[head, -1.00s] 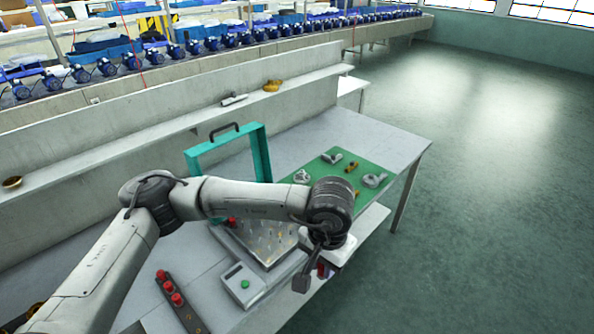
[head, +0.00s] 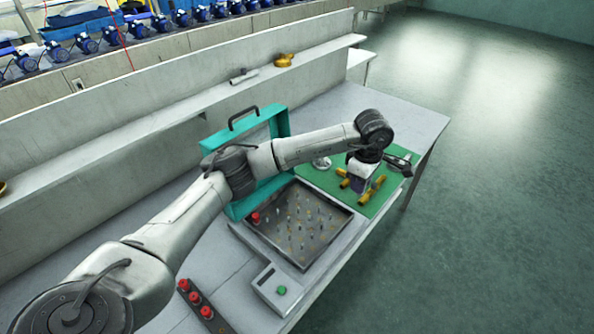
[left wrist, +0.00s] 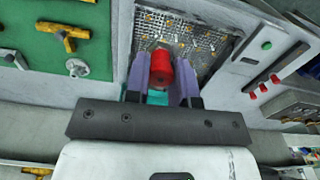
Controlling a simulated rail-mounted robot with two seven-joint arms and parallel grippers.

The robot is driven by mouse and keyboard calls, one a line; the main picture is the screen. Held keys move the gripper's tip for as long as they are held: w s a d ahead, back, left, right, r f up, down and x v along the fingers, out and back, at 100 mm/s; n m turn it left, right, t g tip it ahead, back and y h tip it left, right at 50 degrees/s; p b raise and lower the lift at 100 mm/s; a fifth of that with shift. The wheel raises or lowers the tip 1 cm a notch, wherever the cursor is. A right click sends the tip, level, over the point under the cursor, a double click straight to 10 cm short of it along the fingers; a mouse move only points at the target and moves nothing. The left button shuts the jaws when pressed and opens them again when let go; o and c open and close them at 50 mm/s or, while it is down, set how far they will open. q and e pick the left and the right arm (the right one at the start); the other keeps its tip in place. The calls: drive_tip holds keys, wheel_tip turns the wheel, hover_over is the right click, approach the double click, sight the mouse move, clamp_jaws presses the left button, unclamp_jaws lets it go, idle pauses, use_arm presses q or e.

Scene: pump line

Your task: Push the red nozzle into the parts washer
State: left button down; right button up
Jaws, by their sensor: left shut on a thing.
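My left gripper (head: 362,182) hangs above the green mat, to the right of the parts washer. In the left wrist view its two purple fingers (left wrist: 162,82) are shut on a red nozzle (left wrist: 161,70). In the head view the held nozzle is hidden by the gripper. The parts washer (head: 345,232) is an open tray with rows of small pegs, and its teal lid (head: 284,124) stands up behind it. Another red piece (head: 255,217) shows at the washer's left corner. My right gripper is not in view.
The green mat (head: 312,176) holds yellow fittings (head: 376,184) and grey ones (head: 321,163) close to my gripper. A control box with a green button (head: 282,290) and a dark rack of red nozzles (head: 195,298) lie at the front left. A shelf (head: 208,105) runs behind.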

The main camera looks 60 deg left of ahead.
use_arm(q)
drive_tip(key=s+a+f+n, duration=0.1)
drive_tip(key=a+f+n, duration=0.2)
drive_tip(key=a+n, duration=0.25)
drive_tip(key=a+f+n, duration=0.3)
drive_tip(key=a+n, duration=0.2)
drive_tip(key=a, duration=0.2)
drive_tip(key=n+b, duration=0.2)
drive_tip(key=n, duration=0.8)
approach(296, 191)
wheel_tip(296, 191, down, 4)
drive_tip(key=b, duration=0.4)
drive_tip(key=shift+f, duration=0.75)
drive_tip(key=shift+f, duration=0.35)
